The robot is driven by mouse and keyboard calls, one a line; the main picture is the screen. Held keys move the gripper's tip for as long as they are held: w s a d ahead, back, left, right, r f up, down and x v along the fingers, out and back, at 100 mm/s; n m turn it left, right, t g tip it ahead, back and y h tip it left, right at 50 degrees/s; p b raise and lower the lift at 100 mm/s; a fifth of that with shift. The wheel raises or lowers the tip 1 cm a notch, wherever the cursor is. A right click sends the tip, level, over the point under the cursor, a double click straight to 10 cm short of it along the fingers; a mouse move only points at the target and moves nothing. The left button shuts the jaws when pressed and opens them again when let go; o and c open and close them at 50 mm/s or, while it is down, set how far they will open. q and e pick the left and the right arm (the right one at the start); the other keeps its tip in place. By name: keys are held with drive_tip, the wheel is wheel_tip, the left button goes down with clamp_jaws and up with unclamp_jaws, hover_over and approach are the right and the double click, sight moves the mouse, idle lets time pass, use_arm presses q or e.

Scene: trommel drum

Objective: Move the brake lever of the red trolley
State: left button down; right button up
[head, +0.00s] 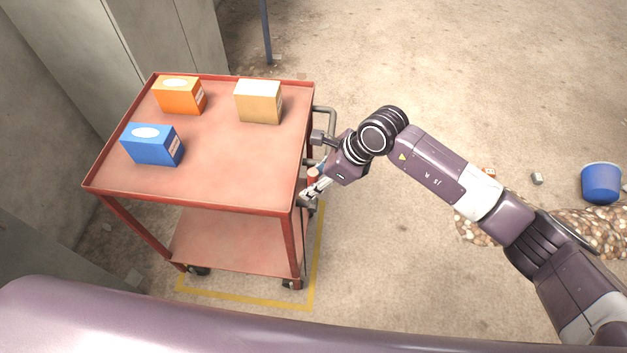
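The red trolley (215,150) stands left of centre, with a flat top, a lower shelf (235,240) and grey handle rails (325,110) on its right side. A small red upright grip (313,176), which looks like the brake lever, is at the right side near the front corner. My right gripper (313,188) reaches in from the right, with its fingertips at this grip. The fingers and the grip overlap in the picture, so I cannot tell whether they are closed on it. My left gripper is not in view.
An orange box (181,97), a tan box (259,103) and a blue box (153,148) stand on the trolley. A yellow floor line (245,300) runs around its base. A blue bucket (601,184) and a gravel pile (475,228) are at right. Grey cabinets (150,40) stand behind.

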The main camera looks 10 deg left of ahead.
drive_tip(key=v, duration=1.2)
idle(0.6)
